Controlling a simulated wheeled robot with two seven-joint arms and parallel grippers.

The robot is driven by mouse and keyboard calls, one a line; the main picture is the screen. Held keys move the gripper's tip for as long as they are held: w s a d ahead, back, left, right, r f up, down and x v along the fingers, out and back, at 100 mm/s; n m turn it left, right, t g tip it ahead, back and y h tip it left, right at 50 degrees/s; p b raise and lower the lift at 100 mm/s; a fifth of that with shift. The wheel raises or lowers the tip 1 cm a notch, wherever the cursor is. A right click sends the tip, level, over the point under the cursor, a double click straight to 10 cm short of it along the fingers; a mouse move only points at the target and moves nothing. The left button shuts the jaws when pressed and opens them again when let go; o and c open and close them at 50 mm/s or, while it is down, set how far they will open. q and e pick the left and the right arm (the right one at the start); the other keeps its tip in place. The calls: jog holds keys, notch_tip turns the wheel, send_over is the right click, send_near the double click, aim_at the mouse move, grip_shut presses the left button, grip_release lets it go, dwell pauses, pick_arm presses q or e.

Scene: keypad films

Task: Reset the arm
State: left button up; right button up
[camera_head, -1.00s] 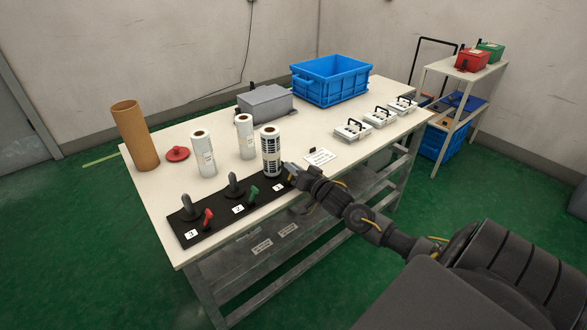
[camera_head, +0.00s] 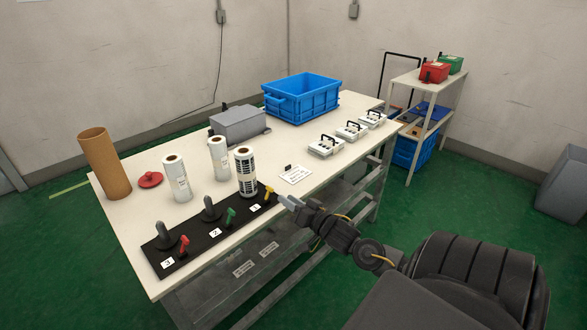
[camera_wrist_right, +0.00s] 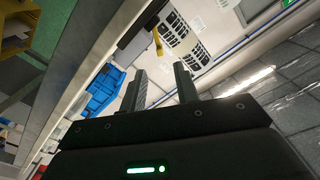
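My right gripper (camera_head: 284,199) is at the front edge of the white table (camera_head: 330,170), just right of a small yellow handle (camera_head: 269,195) at position 1 of the black board (camera_head: 200,248). In the right wrist view its two fingers (camera_wrist_right: 160,85) are apart with nothing between them. The yellow handle (camera_wrist_right: 158,42) shows beyond the fingertips, not touching them. A roll with black printed bars (camera_head: 246,172) stands upright behind the yellow handle. My left gripper is in neither view.
Green (camera_head: 230,216) and red (camera_head: 184,245) handles stand on the board. Two white rolls (camera_head: 178,180), a brown tube (camera_head: 104,165), a red lid (camera_head: 150,179), a grey box (camera_head: 240,124), a blue crate (camera_head: 302,98) and white keypads (camera_head: 326,146) occupy the table. A shelf (camera_head: 425,80) stands at right.

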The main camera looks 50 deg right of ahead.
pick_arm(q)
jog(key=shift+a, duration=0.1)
pick_arm(e)
jog(key=shift+s, duration=0.8)
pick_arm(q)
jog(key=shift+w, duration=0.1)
